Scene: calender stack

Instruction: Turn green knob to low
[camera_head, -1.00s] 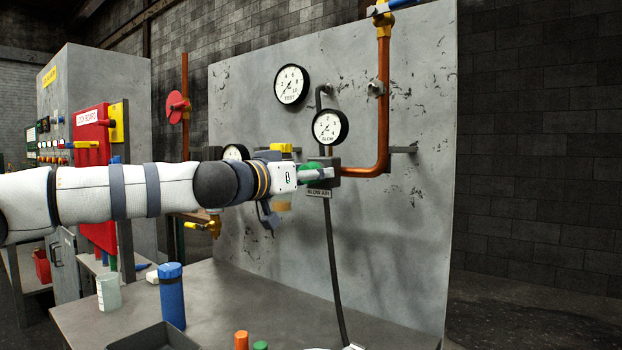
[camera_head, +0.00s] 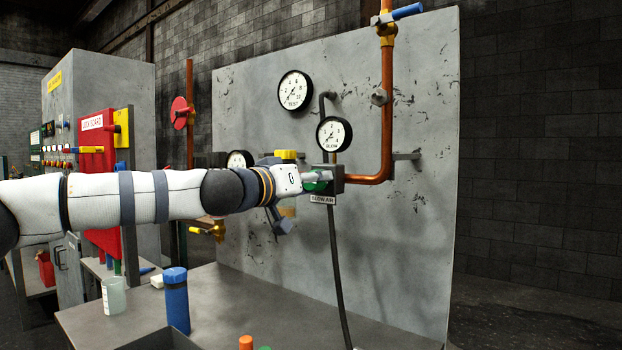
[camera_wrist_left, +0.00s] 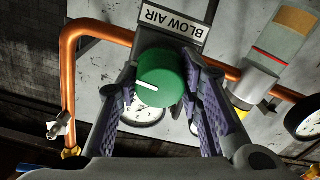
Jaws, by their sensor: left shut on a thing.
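The green knob (camera_head: 313,187) sits on the dark valve block (camera_head: 336,179) above the BLOW AIR label (camera_head: 322,199), on the grey panel. In the left wrist view the round green knob (camera_wrist_left: 160,78) has a white mark pointing to the picture's left. My left gripper (camera_head: 316,178) reaches it from the left. Its two purple-padded fingers (camera_wrist_left: 163,88) stand on either side of the knob and are shut on it. The blow gauge (camera_head: 334,134) is just above the block; its needle is too small to read surely. My right gripper is not in view.
A copper pipe (camera_head: 387,110) runs down to the block's right side. The test gauge (camera_head: 295,91) hangs higher up. A black hose (camera_head: 335,260) drops below the block. A blue cylinder (camera_head: 176,300) stands on the grey bench below my left arm.

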